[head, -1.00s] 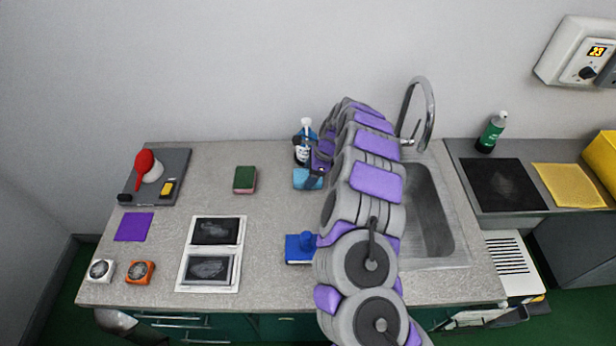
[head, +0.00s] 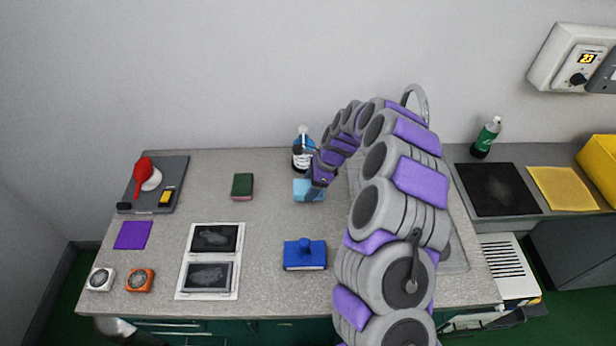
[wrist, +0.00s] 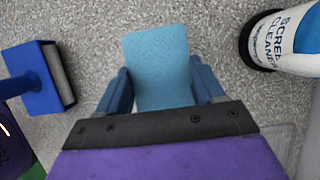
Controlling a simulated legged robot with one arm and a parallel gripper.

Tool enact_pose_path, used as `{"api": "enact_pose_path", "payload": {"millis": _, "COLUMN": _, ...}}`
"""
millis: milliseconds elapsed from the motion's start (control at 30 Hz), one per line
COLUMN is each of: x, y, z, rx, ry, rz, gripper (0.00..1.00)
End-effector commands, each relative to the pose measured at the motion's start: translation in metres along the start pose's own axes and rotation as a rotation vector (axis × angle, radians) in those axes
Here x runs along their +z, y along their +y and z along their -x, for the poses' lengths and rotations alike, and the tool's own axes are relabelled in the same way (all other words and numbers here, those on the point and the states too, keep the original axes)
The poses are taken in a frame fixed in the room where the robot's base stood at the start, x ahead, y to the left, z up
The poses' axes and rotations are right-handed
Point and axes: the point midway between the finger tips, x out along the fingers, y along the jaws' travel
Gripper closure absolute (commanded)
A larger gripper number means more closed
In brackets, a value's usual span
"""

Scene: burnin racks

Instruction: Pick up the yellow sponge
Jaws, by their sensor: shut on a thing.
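I see no plainly yellow sponge on the counter. My gripper (head: 316,184) is at the back middle of the counter, shut on a light blue sponge-like block (head: 303,191). In the wrist view the blue block (wrist: 160,62) sits between the two blue fingers of my gripper (wrist: 162,88), its far end sticking out past them. It appears to be at counter level; whether it is lifted I cannot tell. A flat yellow sheet (head: 566,188) lies on the right-hand surface, far from my gripper. A green-topped, reddish-sided sponge (head: 242,185) lies left of my gripper.
A screen cleaner bottle (head: 302,155) stands just behind my gripper; its label shows in the wrist view (wrist: 290,40). A blue brush-like block (head: 305,254) lies in front. A grey tray (head: 172,196) with red and yellow items is at left. The sink is partly hidden by my arm.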

Motion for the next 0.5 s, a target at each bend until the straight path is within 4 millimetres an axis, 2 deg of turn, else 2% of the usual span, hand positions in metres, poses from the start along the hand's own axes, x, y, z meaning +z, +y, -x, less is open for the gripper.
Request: {"api": "enact_pose_path", "payload": {"millis": 500, "x": -0.013, "y": 0.079, "z": 0.014, "rx": 0.003, "ry": -0.001, "rz": -0.002, "gripper": 0.65}}
